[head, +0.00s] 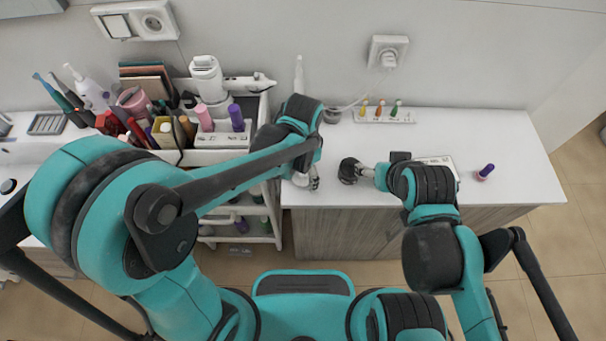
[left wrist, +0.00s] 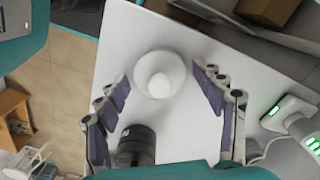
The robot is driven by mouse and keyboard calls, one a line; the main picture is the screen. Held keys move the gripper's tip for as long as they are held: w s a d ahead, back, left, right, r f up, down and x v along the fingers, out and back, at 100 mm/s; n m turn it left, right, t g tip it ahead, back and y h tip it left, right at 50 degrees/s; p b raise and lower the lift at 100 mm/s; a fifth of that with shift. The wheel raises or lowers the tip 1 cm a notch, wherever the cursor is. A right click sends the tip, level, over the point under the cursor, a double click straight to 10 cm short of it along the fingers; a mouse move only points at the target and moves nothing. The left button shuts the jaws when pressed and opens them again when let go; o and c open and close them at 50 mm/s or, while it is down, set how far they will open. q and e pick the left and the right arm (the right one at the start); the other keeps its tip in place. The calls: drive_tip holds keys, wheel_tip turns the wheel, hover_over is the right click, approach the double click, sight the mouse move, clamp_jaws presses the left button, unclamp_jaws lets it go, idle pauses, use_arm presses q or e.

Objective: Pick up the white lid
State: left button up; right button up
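The white lid (left wrist: 160,74) is round with a paler knob-like middle. In the left wrist view it lies on the white tabletop between the spread fingers of my left gripper (left wrist: 165,107), with a gap on both sides. In the head view my left gripper (head: 309,182) points down at the table's left end, and the lid (head: 299,180) is mostly hidden beside it. My left gripper is open and empty. My right gripper (head: 365,171) is over the table beside a dark round object (head: 347,171); its fingers are too small to read.
A black cylinder (left wrist: 136,146) stands near the left finger in the left wrist view. A crowded cosmetics cart (head: 221,140) stands left of the table (head: 520,155). A purple-capped item (head: 486,171) and a small bottle rack (head: 384,116) are on the table.

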use_arm(q)
drive_tip(key=c, duration=0.4)
drive_tip(key=shift+o, duration=0.2)
drive_tip(key=shift+r, duration=0.1)
